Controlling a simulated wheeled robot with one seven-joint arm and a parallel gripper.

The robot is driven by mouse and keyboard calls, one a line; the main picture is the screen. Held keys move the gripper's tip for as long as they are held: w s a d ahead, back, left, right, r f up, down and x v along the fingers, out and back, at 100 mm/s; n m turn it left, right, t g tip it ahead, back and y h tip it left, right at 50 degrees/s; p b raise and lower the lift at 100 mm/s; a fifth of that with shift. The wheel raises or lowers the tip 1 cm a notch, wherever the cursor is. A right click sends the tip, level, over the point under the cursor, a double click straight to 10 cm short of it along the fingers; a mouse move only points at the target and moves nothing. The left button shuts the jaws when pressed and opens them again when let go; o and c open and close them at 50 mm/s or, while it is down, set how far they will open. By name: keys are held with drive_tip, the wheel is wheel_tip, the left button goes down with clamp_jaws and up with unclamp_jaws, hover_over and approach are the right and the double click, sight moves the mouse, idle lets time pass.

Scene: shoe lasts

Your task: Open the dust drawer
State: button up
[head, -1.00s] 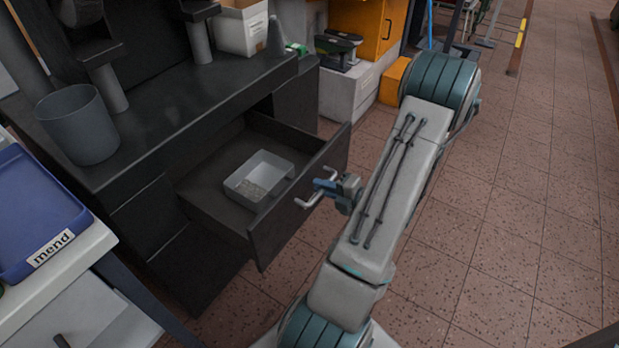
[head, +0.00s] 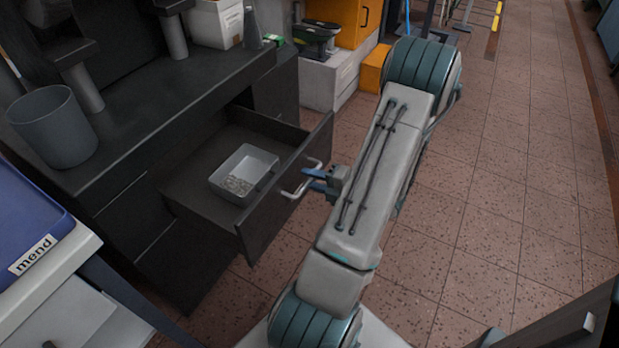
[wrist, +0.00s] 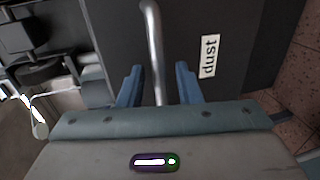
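The dust drawer (head: 270,212) is the black drawer of the dark cabinet, and it stands pulled well out. A white label reading "dust" (wrist: 208,56) is on its front, in the wrist view. Its metal bar handle (head: 294,192) sticks out from the front and also shows in the wrist view (wrist: 155,50). My gripper (head: 314,179) is at the handle. In the wrist view my gripper's blue fingers (wrist: 158,84) are apart, with the bar between them and a visible gap on each side. A grey tray (head: 243,174) with small bits in it lies inside the drawer.
A grey bin (head: 52,128) stands on the black cabinet top (head: 150,115). A blue tray labelled "mend" (head: 25,225) is on a white surface at left. An orange cabinet (head: 345,22) is at the back. The tiled floor at right is largely clear.

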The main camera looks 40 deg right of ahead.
drive_tip(key=p+v, duration=0.1)
drive_tip(key=v, duration=1.1)
drive_tip(key=shift+s+p, duration=0.35)
drive_tip(key=shift+d, duration=0.15)
drive_tip(key=w+a+r+n+g+y+p, duration=0.35)
drive_tip(key=a+r+n+g, duration=0.25)
drive_tip(key=a+r+n, duration=0.4)
drive_tip(key=w+a+r+n+g+y+p, duration=0.2)
drive_tip(key=w+a+r+n+g+p, duration=0.3)
drive_tip(key=a+n, duration=0.6)
drive_tip(key=a+r+n+h+p, duration=0.3)
drive_tip(key=r+n, duration=0.6)
drive_tip(key=n, duration=0.6)
drive_tip(key=s+a+r+n+g+h+p, duration=0.1)
drive_tip(key=a+r+n+h+p, duration=0.3)
drive_tip(key=n, duration=1)
drive_tip(key=a+r+h, duration=0.2)
drive_tip(key=a+r, duration=0.2)
drive_tip(key=r, duration=0.1)
drive_tip(key=shift+r+n, duration=0.35)
drive_tip(key=shift+n, duration=0.05)
